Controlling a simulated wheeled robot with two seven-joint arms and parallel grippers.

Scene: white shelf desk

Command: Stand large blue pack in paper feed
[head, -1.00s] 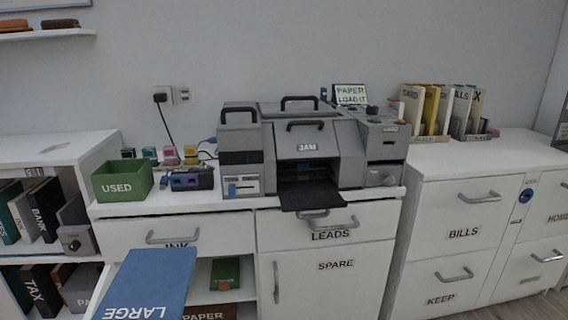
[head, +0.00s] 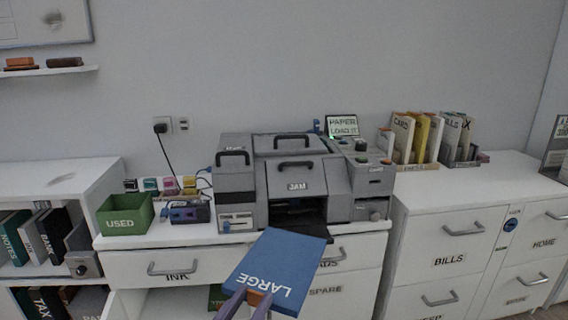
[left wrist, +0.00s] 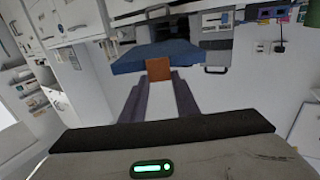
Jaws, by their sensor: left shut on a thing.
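The large blue pack (head: 275,268), marked LARGE, is held tilted in front of the printer (head: 300,180). My left gripper (head: 246,300) is shut on its near end, where an orange-brown patch shows between the fingers. The left wrist view shows the pack (left wrist: 195,57) beyond the fingers (left wrist: 160,95), with the brown patch between them. In the head view the pack overlaps the printer's black front tray (head: 303,227); whether they touch is unclear. A small screen (head: 342,126) reads PAPER LOAD IT. No part is clearly labelled as paper feed. My right gripper is out of view.
A green USED bin (head: 125,214) and a small dark device (head: 186,212) stand left of the printer. Upright folders (head: 425,138) stand on the right cabinet. The INK drawer (head: 176,270) is below the desk top, with an open compartment under it.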

